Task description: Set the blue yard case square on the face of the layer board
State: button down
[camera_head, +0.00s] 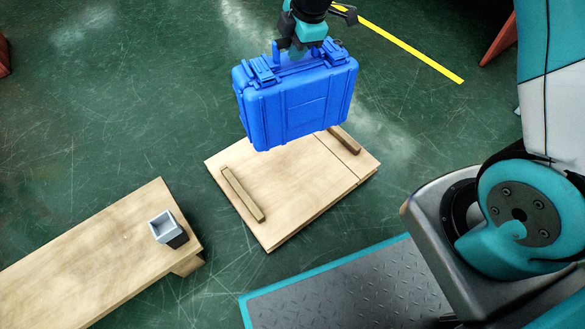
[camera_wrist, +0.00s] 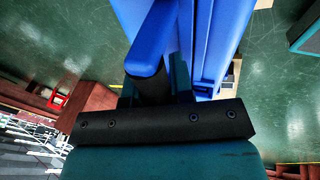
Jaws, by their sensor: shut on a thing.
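The blue yard case (camera_head: 297,104) hangs upright from my gripper (camera_head: 303,50) in the head view. My gripper is shut on the case's top handle. The layer board (camera_head: 285,188) is a pale wooden board on the floor with a raised wooden strip near each of two opposite sides. The case is over the board's far part and hides some of it. The case looks held above the board, though the exact gap cannot be told. In the wrist view the blue case (camera_wrist: 207,45) fills the upper middle.
A wooden bench (camera_head: 100,255) with a small grey open box (camera_head: 168,228) on it stands at the left front. The board's raised strips (camera_head: 242,194) stand proud of its face. A yellow line (camera_head: 410,50) crosses the green floor at the back. Floor left of the board is clear.

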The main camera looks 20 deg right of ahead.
jog(key=n, duration=0.1)
jog(key=w+a+n+b, duration=0.1)
jog(key=shift+f+n+g+y, duration=0.2)
jog(key=shift+n+g+y, duration=0.1)
notch_tip(320, 180, down, 20)
jog(key=b, duration=1)
jog(key=shift+b, duration=0.35)
jog(key=c, duration=1)
grip_release()
jog(key=shift+f, duration=0.1)
